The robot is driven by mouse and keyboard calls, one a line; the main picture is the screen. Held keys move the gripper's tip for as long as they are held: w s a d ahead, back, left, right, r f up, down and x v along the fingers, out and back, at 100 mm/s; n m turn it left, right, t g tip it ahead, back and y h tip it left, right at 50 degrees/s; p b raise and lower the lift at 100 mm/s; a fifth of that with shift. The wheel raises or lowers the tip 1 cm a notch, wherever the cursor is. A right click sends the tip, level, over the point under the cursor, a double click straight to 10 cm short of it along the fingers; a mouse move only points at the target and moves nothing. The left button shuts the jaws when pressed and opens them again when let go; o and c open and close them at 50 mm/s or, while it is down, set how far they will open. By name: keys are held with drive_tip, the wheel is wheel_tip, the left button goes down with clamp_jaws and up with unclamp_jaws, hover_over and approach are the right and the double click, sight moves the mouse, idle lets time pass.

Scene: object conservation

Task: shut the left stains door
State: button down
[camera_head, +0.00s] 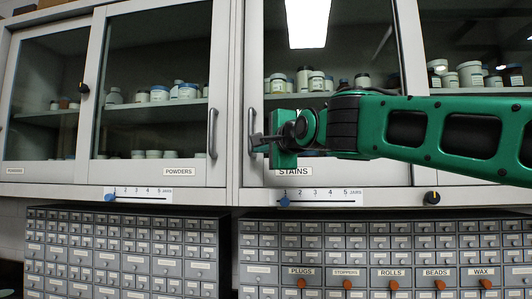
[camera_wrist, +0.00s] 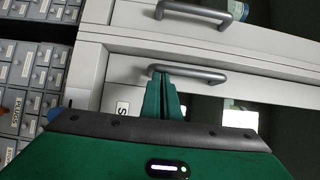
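The left stains door (camera_head: 268,50) is a grey-framed glass door with a vertical handle (camera_head: 251,130) on its left side and a STAINS label (camera_head: 294,171) at its bottom. It looks flush or nearly flush with the cabinet; a small gap cannot be ruled out. My gripper (camera_head: 262,141) is at the handle, in front of the door's lower left. In the wrist view the green fingers (camera_wrist: 163,76) are close together, with their tips at one end of the handle (camera_wrist: 200,75). They do not straddle the bar, and whether they touch it is unclear.
The powders doors (camera_head: 150,60) are on the left, with their own handle (camera_head: 212,133) close by. A slider scale (camera_head: 318,197) is on the ledge below. Drawer cabinets (camera_head: 380,250) stand underneath. Jars (camera_head: 305,80) sit on the shelf behind the glass.

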drive_tip(key=shift+s+a, duration=0.2)
drive_tip(key=shift+a, duration=0.25)
drive_tip(key=s+d, duration=0.9)
drive_tip(key=shift+s+d, duration=0.15)
drive_tip(key=shift+d, duration=0.15)
